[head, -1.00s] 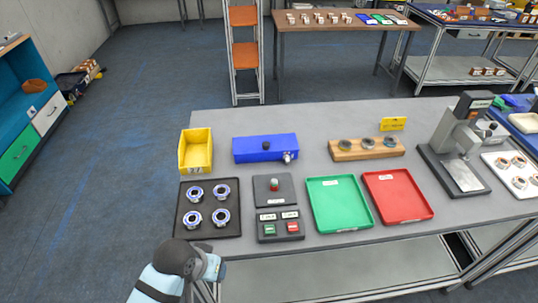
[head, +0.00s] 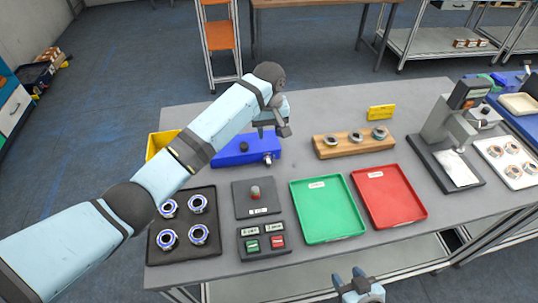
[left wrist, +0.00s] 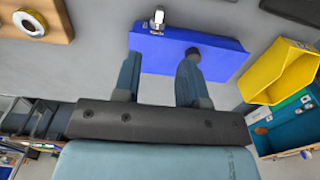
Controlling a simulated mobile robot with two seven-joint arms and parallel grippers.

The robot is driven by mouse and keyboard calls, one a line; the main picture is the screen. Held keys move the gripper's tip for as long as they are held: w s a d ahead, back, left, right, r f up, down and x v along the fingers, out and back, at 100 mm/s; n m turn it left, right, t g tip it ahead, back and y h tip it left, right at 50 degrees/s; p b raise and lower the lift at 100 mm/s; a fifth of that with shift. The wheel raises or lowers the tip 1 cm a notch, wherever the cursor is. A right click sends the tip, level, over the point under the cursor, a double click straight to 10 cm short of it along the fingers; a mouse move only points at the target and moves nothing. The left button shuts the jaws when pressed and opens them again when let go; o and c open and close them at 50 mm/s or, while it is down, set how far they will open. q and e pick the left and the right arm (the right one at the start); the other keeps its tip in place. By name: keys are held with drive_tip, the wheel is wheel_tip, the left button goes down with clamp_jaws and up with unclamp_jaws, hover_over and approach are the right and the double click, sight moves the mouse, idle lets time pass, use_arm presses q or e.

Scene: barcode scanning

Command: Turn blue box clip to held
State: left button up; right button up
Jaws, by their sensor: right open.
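The blue box (head: 232,153) lies on the grey table, partly covered by my left arm in the head view. It has a dark round knob (head: 244,147) on it and a silvery metal clip (head: 268,158) at its right end. In the left wrist view the blue box (left wrist: 160,48) lies beyond the fingers, with the clip (left wrist: 157,18) at its far edge. My left gripper (head: 278,126) is above the table behind the box, its fingers apart and empty. My right gripper (head: 358,288) is open and empty at the bottom of the head view, in front of the table.
A yellow bin (head: 158,146) stands left of the box. A wooden ring holder (head: 354,146) stands to the right.

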sight(269, 162)
use_arm(q)
wheel_tip(269, 162, down, 14)
drive_tip(key=shift+r+p, duration=0.25)
drive_tip(key=shift+p, duration=0.3)
drive_tip(key=c, duration=0.6)
